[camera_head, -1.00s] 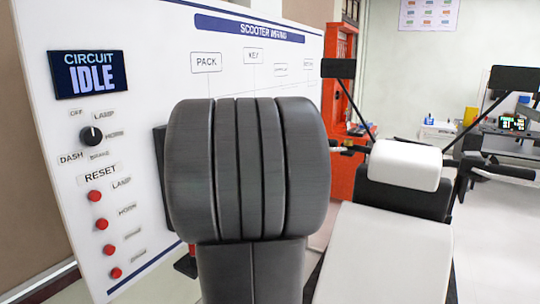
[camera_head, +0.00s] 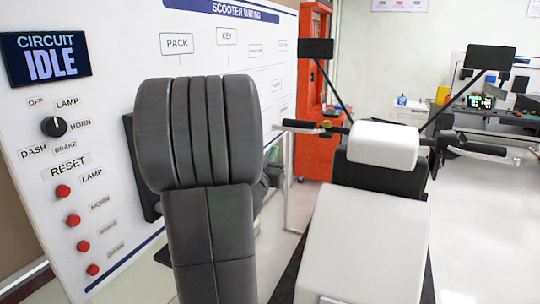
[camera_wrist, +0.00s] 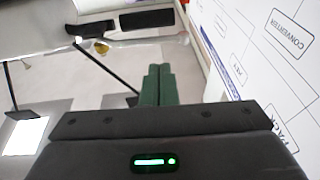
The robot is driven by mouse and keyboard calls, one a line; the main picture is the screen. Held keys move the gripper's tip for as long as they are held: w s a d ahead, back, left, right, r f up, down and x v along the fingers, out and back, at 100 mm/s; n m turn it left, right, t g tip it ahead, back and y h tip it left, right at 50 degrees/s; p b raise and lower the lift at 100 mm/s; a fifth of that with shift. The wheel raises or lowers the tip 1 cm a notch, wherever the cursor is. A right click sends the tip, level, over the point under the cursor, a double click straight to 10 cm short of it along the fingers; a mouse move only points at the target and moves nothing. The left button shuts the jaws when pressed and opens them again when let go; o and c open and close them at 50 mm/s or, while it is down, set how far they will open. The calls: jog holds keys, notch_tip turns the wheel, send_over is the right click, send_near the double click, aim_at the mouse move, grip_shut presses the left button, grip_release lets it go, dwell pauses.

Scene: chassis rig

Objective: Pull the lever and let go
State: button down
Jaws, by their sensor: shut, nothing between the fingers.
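The scooter's left handlebar grip (camera_head: 300,126) is black and sticks out toward the wiring board in the head view. In the wrist view a black grip (camera_wrist: 147,20) lies at the top, with a thin pale lever (camera_wrist: 150,42) below it that ends in a small round knob. My gripper (camera_wrist: 158,68) shows in the wrist view as two green fingers, shut together and empty. Its tips sit just below the lever in the picture; whether they touch it I cannot tell. In the head view my own arm hides most of the gripper.
The wiring board (camera_head: 120,100) stands close on the left, with an "IDLE" display (camera_head: 46,57), a dial (camera_head: 54,127) and several red buttons. A red cabinet (camera_head: 314,95) stands behind. Open floor lies at right.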

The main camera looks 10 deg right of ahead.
aim_at(282, 129)
jog(key=p+x, duration=0.2)
jog(key=x, duration=0.7)
jog(key=shift+w+d+r+p, duration=0.1)
jog(key=shift+w+d+p, duration=0.15)
jog(key=shift+p, duration=0.15)
jog(key=w+m+g+h, duration=0.1)
jog(key=w+g+h+p, duration=0.1)
jog(key=w+m+h, duration=0.1)
jog(key=h, duration=0.1)
jog(key=shift+w+d+m+g+p, duration=0.3)
jog(key=shift+g+p, duration=0.05)
jog(key=shift+g, duration=0.05)
jog(key=shift+w, duration=0.2)
jog(key=shift+r, duration=0.1)
jog(key=shift+r, duration=0.2)
dwell(0.3)
